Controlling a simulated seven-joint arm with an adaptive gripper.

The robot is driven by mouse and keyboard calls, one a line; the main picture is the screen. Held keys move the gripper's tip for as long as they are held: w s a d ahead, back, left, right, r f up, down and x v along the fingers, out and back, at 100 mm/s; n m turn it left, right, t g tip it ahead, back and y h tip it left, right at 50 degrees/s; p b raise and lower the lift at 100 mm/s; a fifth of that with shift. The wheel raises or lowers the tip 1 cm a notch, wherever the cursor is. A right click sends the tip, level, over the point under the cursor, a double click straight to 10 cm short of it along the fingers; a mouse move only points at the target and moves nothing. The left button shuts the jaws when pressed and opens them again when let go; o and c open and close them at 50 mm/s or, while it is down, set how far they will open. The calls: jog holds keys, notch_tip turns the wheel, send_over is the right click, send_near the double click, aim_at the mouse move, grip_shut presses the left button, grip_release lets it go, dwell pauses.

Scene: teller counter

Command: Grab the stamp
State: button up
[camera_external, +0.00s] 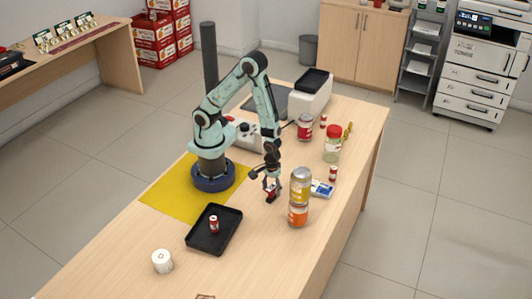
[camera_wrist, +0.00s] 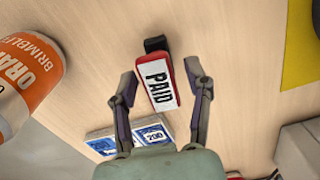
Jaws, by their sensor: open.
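The stamp (camera_wrist: 158,84) is a red block with a white label reading PAID and a dark part at its far end. It lies on the wooden counter. In the external view it is a small red shape (camera_external: 270,196), partly hidden by my gripper (camera_external: 271,185). In the wrist view my gripper (camera_wrist: 164,88) is open, with one finger on each side of the stamp and gaps between fingers and stamp. I cannot tell how high the fingertips are above the counter.
The orange can (camera_wrist: 30,75) also shows in the wrist view. Blue-and-white cards (camera_external: 322,188) lie behind. A black tray (camera_external: 198,238) holds a small red can (camera_external: 214,224). The counter's front is mostly clear.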

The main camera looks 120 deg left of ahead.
jog(key=shift+f, duration=0.65)
jog(key=shift+c, duration=0.3)
grip_shut()
jog(key=shift+r, duration=0.1)
